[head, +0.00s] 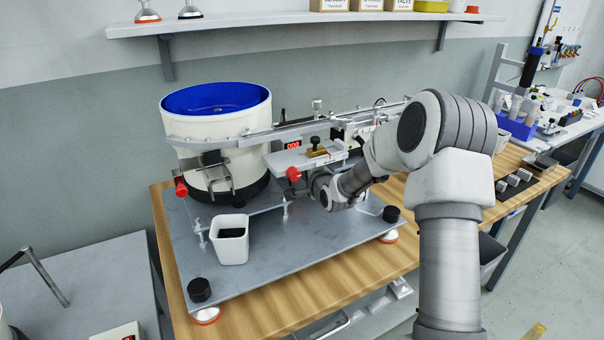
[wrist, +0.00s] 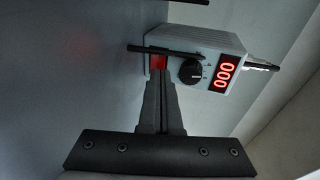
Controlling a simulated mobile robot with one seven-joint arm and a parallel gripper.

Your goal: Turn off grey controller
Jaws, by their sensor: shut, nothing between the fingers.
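The grey controller (wrist: 215,45) is a small box in the upper right of the wrist view, tilted in the picture. Its red display (wrist: 225,76) is lit and reads 000. A black knob (wrist: 191,71) sits beside the display, and a red switch (wrist: 158,63) is at the box's left end. My gripper (wrist: 154,82) is shut and empty, its tips at or just in front of the red switch; I cannot tell if they touch.
A white bowl feeder (head: 215,130) with a blue inside stands on a grey plate (head: 305,255) on the wooden table (head: 290,305). A white cup (head: 230,240) stands in front. A metal rail (head: 300,125) with a red-knobbed part lies above my gripper. A shelf (head: 250,22) is overhead.

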